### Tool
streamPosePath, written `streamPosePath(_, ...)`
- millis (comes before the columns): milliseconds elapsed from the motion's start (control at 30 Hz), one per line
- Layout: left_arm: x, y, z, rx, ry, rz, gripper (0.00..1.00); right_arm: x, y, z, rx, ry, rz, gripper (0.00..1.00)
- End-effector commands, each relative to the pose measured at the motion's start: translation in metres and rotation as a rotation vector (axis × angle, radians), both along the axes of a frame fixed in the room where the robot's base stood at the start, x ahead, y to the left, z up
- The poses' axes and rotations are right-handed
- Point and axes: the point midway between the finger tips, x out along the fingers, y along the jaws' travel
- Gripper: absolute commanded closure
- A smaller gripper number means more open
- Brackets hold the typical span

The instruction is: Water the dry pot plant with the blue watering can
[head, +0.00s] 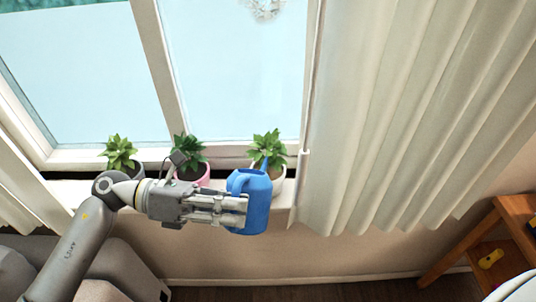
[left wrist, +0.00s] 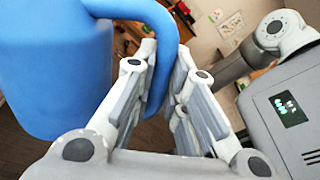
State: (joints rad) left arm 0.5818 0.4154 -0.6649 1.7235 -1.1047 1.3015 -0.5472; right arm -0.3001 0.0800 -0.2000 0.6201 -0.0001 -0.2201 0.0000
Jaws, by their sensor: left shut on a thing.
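The blue watering can (head: 257,212) is held upright in front of the window sill, with its spout up against the leaves of the right plant in the picture. My left gripper (head: 240,209) is shut on the can's handle; the left wrist view shows the fingers (left wrist: 160,90) on both sides of the blue handle, beside the can body (left wrist: 50,75). Three green plants stand on the sill: a left one (head: 119,152) in a grey pot, a middle one (head: 188,149) in a pink pot, and a right one (head: 267,148) in a white pot, partly hidden by the can. I cannot tell which is dry.
The window sill (head: 62,190) runs under the window. A pale curtain (head: 400,110) hangs to the right of the plants. A wooden shelf (head: 480,240) stands at the far right, with a yellow item (head: 490,259) on it. The wall below the sill is clear.

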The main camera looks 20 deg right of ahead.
Motion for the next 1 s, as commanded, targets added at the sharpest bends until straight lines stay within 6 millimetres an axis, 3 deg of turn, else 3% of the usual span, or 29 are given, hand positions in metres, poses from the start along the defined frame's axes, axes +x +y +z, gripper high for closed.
streamPosePath(1000, 0.007, -0.004, 0.019, 0.033, 0.058, -0.001, 1.0, 0.0, 0.0, 0.013, 0.0, 0.0, 0.0, 0.63)
